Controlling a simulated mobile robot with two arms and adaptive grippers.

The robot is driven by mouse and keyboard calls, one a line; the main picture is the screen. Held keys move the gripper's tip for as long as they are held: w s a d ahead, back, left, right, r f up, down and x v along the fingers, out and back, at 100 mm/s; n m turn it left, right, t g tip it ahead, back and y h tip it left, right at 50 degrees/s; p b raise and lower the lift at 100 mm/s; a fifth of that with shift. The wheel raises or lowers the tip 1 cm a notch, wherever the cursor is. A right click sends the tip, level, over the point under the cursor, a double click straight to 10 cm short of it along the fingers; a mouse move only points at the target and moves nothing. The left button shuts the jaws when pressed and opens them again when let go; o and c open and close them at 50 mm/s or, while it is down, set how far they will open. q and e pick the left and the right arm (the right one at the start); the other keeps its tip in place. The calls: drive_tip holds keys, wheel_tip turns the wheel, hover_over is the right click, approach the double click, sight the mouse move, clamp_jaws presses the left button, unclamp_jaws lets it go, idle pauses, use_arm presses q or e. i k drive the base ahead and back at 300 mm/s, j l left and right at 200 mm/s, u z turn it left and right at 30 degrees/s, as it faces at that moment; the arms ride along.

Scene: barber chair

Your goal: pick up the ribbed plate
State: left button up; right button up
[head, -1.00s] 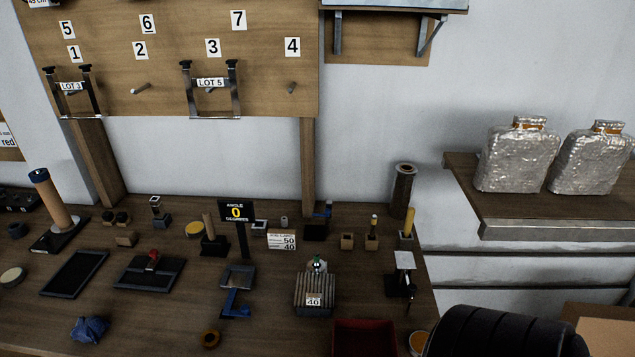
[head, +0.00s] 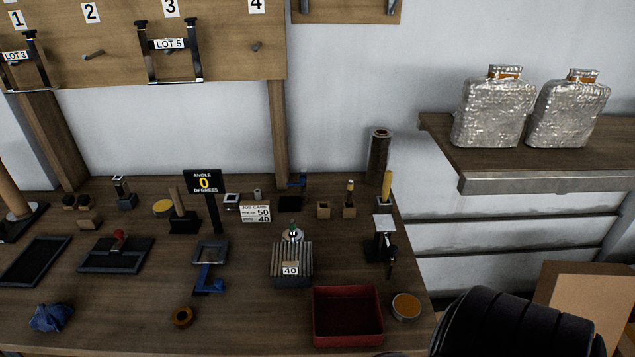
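The ribbed plate (head: 281,262) is a grey block with raised parallel ribs, standing on the wooden bench right of its middle. It bears a small white "40" label on its front, and a small fitting with a green top sits at its back. Nothing of mine touches it. Neither my left nor my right gripper shows in the head view.
A red open tray (head: 347,342) and a round orange-topped tin (head: 406,306) are in front and to the right. A blue clamp-like stand (head: 208,280) and the angle sign (head: 204,183) are to the left. A black rounded form (head: 515,325) fills the lower right.

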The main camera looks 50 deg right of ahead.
sight(292, 258)
drive_tip(key=i+z, duration=0.15)
drive_tip(key=z, duration=0.35)
drive_tip(key=i+z, duration=0.15)
drive_tip(key=z, duration=0.35)
drive_tip(key=i+z, duration=0.15)
drive_tip(key=z, duration=0.35)
drive_tip(key=i, duration=0.15)
